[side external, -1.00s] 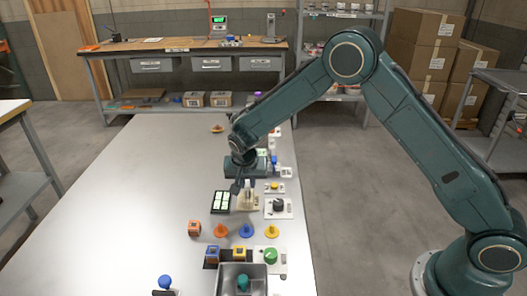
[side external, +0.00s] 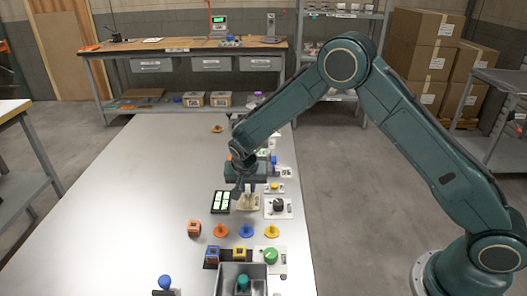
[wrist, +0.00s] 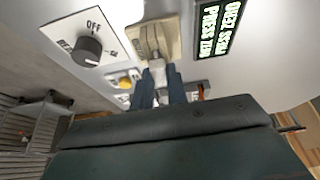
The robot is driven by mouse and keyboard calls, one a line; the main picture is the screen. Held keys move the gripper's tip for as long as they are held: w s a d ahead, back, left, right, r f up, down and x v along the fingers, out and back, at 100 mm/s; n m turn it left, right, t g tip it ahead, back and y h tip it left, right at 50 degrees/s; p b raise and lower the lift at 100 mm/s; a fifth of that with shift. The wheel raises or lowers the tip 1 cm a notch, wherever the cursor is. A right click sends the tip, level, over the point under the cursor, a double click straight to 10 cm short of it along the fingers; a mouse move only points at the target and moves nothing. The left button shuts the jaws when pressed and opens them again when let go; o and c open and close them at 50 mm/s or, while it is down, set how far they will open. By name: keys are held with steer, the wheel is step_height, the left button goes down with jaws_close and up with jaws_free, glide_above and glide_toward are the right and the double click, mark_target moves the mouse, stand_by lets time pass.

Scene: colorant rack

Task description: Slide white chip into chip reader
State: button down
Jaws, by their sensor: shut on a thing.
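The chip reader is a beige block (side external: 248,203) on the table, just right of a black display panel. It also shows at the top middle of the wrist view (wrist: 152,34), with a darker slot area in its centre. My gripper (wrist: 160,82) has two dark blue fingers shut on a small white chip (wrist: 157,66). The fingers point at the near side of the reader. In the side view my gripper is right over the reader, and the chip is mostly hidden there. I cannot tell how deep the chip sits in the slot.
A black knob (wrist: 88,48) on a white plate is close beside the reader. The display panel (side external: 221,202) stands on its other side. A yellow button (side external: 275,187) is near the fingers. Coloured pegs, cubes and a grey tray (side external: 232,270) occupy the front. The table's left is clear.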

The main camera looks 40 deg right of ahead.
steer(key=c, duration=1.3)
jaws_free()
steer(key=shift+r, duration=0.15)
steer(key=v, duration=1.3)
steer(key=shift+r, duration=0.25)
steer(key=shift+s+a, duration=0.1)
